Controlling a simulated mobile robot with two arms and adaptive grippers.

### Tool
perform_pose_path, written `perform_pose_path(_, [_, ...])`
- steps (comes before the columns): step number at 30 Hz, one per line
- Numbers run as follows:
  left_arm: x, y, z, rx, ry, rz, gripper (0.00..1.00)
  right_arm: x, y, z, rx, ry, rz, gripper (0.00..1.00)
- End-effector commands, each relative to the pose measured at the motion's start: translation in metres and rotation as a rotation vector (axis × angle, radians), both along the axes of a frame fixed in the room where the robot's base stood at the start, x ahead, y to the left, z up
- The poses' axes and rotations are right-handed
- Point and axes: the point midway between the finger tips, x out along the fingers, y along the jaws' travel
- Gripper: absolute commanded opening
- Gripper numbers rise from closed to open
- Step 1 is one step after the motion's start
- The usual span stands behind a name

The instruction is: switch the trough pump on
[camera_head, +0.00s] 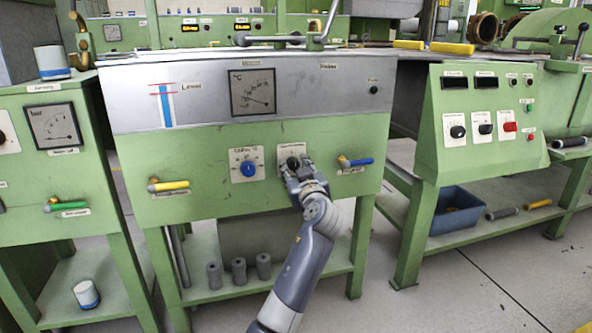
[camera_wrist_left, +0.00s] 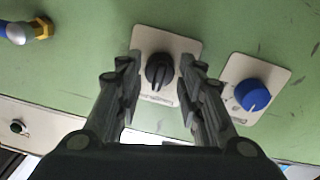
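A black rotary knob (camera_wrist_left: 159,70) sits on a white plate (camera_wrist_left: 190,46) on the green front panel of the trough unit (camera_head: 215,195). In the left wrist view my left gripper (camera_wrist_left: 157,82) is open, with one finger on each side of the knob. I cannot tell whether the fingers touch it. In the head view my left gripper (camera_head: 292,172) is at the panel and partly covers the knob and its plate (camera_head: 291,153). The knob's label is too small to read. My right gripper is not in view.
A blue knob (camera_head: 248,168) is left of the gripper; it also shows in the wrist view (camera_wrist_left: 252,94). A blue-handled valve (camera_head: 355,161) is to the right and a yellow-handled valve (camera_head: 169,185) far left. A gauge (camera_head: 253,92) is above. A control box (camera_head: 483,120) stands right.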

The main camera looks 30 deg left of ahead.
Motion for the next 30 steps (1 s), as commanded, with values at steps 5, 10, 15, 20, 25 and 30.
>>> perform_pose_path(5, [0.000,0.000,0.000,0.000,0.000,0.000,0.02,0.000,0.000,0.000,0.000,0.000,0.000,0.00])
perform_pose_path(10, [0.000,0.000,0.000,0.003,0.005,0.000,0.02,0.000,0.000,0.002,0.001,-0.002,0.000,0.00])
perform_pose_path(15, [0.000,0.000,0.001,0.029,0.038,0.000,0.02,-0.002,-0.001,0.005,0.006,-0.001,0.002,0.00])
perform_pose_path(20, [0.000,-0.001,0.004,0.085,0.104,-0.001,0.02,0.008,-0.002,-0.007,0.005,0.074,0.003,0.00])
perform_pose_path(25, [0.000,-0.001,0.006,0.175,0.210,-0.001,0.02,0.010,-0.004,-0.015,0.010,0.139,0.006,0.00])
perform_pose_path(30, [0.000,-0.001,0.006,0.280,0.333,-0.001,0.01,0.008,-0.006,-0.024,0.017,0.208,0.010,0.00])
